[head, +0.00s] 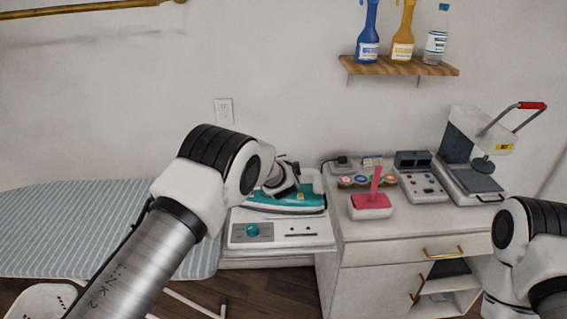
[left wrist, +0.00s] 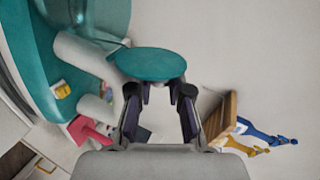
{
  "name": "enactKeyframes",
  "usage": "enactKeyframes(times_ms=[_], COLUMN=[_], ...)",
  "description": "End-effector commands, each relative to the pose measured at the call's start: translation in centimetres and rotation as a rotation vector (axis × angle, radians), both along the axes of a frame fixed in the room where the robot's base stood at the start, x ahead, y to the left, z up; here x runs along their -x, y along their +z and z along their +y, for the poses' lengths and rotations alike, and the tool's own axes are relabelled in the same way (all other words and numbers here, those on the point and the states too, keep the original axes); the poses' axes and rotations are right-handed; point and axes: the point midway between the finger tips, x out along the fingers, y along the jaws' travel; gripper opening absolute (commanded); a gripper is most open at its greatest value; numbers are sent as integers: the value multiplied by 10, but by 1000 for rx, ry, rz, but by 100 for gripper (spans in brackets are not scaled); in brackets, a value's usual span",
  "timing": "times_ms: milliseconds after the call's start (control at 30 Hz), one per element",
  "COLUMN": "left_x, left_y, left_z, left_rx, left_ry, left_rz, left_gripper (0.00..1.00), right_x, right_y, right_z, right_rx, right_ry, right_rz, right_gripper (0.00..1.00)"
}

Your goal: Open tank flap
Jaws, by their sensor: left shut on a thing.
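The teal and white iron (head: 290,203) rests on a white base unit (head: 275,240) with a teal knob. In the left wrist view the iron's teal body (left wrist: 45,60) and white handle (left wrist: 88,54) fill the left side. The tank flap, a teal oval disc (left wrist: 150,64), lies between and just beyond my left fingertips. My left gripper (left wrist: 158,92) is shut on it. In the head view my left wrist hides the flap and fingertips. My right gripper is out of frame.
A striped ironing board (head: 85,225) is at left. The cabinet (head: 410,222) holds a pink-topped box (head: 371,204), a control box (head: 424,187) and a press (head: 470,165). A wall shelf (head: 400,67) carries bottles.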

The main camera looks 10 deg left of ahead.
Motion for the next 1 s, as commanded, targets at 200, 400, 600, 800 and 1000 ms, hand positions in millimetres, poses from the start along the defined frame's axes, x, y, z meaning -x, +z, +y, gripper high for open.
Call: enactKeyframes(times_ms=[200,400,600,800,1000], left_x=[1,1,7,35,65], left_y=[-3,-2,1,14,26], left_z=[0,0,-2,-8,-13], left_rx=[1,1,-1,-3,0], left_ry=[0,0,-1,-2,0], left_rz=[5,5,4,5,3], left_gripper=[44,44,44,44,44], right_x=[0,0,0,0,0], right_y=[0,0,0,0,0], right_z=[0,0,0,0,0], right_rx=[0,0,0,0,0], right_ry=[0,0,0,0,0], right_rz=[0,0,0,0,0], right_gripper=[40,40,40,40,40])
